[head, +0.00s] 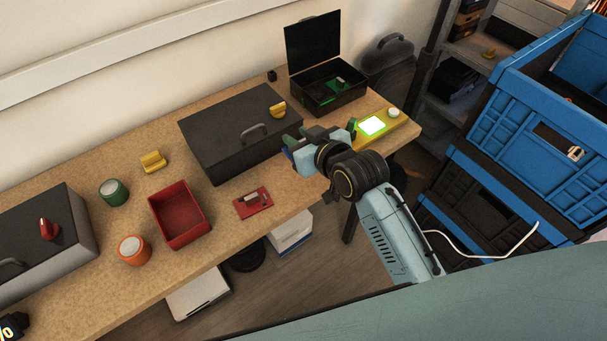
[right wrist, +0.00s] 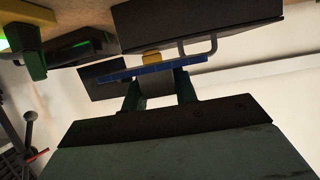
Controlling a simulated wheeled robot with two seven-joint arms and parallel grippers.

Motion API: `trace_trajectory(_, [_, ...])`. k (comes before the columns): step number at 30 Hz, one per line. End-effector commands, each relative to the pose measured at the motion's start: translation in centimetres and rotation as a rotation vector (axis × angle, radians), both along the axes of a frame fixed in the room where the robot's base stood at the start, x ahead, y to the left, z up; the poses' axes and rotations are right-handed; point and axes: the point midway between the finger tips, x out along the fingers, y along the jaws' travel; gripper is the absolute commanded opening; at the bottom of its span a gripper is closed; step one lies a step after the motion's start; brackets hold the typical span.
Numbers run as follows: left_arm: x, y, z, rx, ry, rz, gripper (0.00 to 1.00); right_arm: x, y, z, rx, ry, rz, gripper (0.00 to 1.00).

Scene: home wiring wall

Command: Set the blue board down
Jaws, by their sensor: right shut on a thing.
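The blue board (right wrist: 150,71) is a thin blue plate held across the green fingers of my right gripper (right wrist: 158,88) in the right wrist view. In the head view only a sliver of the blue board (head: 287,153) shows, mostly hidden by the gripper. My right gripper (head: 296,148) is shut on it, in front of the right end of a closed dark case (head: 225,140) near the bench's front edge. Whether the board touches the bench cannot be told. My left gripper is not in view.
A yellow device with a lit green screen (head: 373,126) stands to the right. An open black box (head: 330,99) holds green boards behind. A red board (head: 252,203) and red bin (head: 180,214) lie left on the bench (head: 232,235). Blue crates (head: 530,135) stand far right.

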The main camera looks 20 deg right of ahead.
Motion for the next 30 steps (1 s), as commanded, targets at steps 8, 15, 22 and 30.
trace_trajectory(8, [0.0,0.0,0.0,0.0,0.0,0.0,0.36,0.1,0.1,-0.1,0.001,0.0,0.004,0.07])
trace_trajectory(15, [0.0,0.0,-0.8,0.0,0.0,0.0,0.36,0.0,0.1,-3.5,0.001,0.004,0.002,0.07])
trace_trajectory(22, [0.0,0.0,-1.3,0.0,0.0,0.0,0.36,0.0,0.1,-5.9,-0.001,0.002,0.002,0.07])
trace_trajectory(30, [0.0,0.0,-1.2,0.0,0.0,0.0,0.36,0.0,0.1,-9.3,-0.001,0.002,0.004,0.07])
